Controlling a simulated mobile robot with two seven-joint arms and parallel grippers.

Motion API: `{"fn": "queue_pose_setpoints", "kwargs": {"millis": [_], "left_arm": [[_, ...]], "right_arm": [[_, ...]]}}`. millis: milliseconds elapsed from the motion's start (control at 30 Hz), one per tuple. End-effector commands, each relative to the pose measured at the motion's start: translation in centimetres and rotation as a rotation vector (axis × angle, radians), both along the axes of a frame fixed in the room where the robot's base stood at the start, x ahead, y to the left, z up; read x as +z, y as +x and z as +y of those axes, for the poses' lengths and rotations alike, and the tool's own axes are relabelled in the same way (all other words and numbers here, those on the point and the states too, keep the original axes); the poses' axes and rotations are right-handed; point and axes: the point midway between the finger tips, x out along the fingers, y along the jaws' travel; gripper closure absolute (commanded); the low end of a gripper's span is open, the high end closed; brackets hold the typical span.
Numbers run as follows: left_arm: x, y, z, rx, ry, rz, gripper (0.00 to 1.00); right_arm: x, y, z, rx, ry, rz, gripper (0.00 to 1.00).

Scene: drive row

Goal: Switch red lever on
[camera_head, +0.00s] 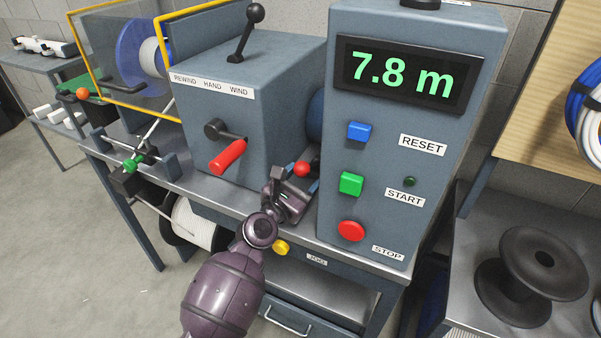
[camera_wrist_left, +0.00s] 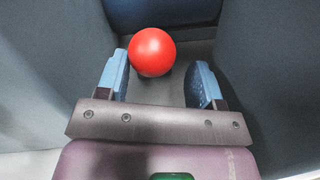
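A round red knob (camera_head: 302,169) shows in the gap between the winder housing and the control cabinet; its lever shaft is hidden. It also shows in the wrist view as a red ball (camera_wrist_left: 152,52). My left gripper (camera_head: 298,181) reaches into this gap. In the wrist view its blue-padded fingers (camera_wrist_left: 160,80) are apart with nothing clamped. The ball lies at the fingertips, closer to the left finger; I cannot tell whether they touch. My right gripper is not in view.
The winder housing (camera_head: 245,100) with a red crank handle (camera_head: 228,156) stands left of the gap. The control cabinet (camera_head: 390,225) stands right, with blue, green and red buttons and a display reading 7.8 m. A yellow knob (camera_head: 281,247) sits at the bench front. A black spool (camera_head: 525,272) lies right.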

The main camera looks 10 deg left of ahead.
Motion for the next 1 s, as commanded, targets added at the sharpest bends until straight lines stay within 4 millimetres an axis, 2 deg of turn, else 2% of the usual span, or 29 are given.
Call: {"fn": "queue_pose_setpoints", "kwargs": {"millis": [333, 467, 1000], "left_arm": [[0.5, 0.1, 0.2, 0.003, -0.001, -0.008, 0.36], [0.6, -0.6, 0.5, 0.005, -0.002, -0.01, 0.36], [-0.6, -8.1, 3.9, 0.002, -0.001, -0.004, 0.36]], "right_arm": [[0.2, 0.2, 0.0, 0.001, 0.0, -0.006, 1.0], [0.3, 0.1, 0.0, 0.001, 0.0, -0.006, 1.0], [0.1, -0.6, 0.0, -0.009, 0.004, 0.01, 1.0]]}}
